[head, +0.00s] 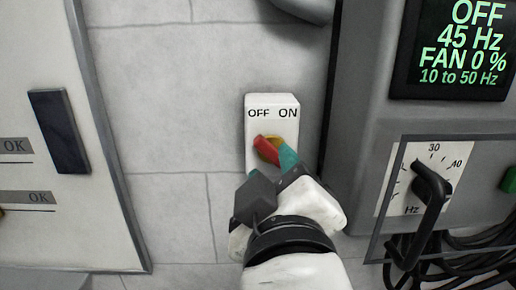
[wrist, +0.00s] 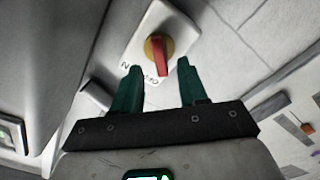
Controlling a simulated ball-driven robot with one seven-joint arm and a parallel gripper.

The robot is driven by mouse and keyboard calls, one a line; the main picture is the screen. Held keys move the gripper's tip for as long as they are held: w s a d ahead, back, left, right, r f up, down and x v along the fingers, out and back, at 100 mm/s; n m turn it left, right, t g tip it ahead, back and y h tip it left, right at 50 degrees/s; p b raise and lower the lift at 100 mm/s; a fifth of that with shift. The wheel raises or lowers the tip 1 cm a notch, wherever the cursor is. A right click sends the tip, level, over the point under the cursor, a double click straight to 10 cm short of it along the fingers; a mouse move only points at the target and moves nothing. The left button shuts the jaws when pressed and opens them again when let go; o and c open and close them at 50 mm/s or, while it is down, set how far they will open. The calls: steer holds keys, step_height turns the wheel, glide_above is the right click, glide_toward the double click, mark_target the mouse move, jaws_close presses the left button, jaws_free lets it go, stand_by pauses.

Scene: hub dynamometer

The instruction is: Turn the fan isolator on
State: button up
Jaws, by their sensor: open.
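The fan isolator (head: 256,105) is a white box on the grey tiled wall, marked OFF at left and ON at right. Its red handle (head: 266,147) sits on a yellow disc and points up and left, towards OFF. My gripper (head: 287,155) is just in front of the isolator, with a green fingertip close to the handle's right side. In the wrist view my gripper (wrist: 158,70) is open, with its two green fingers apart. The red handle (wrist: 160,57) shows between and just beyond the tips. The head view partly hides the disc behind my gripper.
A grey cabinet (head: 350,125) stands right of the isolator, with a display reading OFF, 45 Hz, FAN 0 %, and a black-handled Hz dial (head: 430,185). Black cables (head: 450,258) hang below. A pale panel (head: 60,230) stands at left.

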mark_target(271, 155)
steer(key=shift+w+p, duration=0.4)
steer(key=shift+w, duration=1.9)
jaws_close()
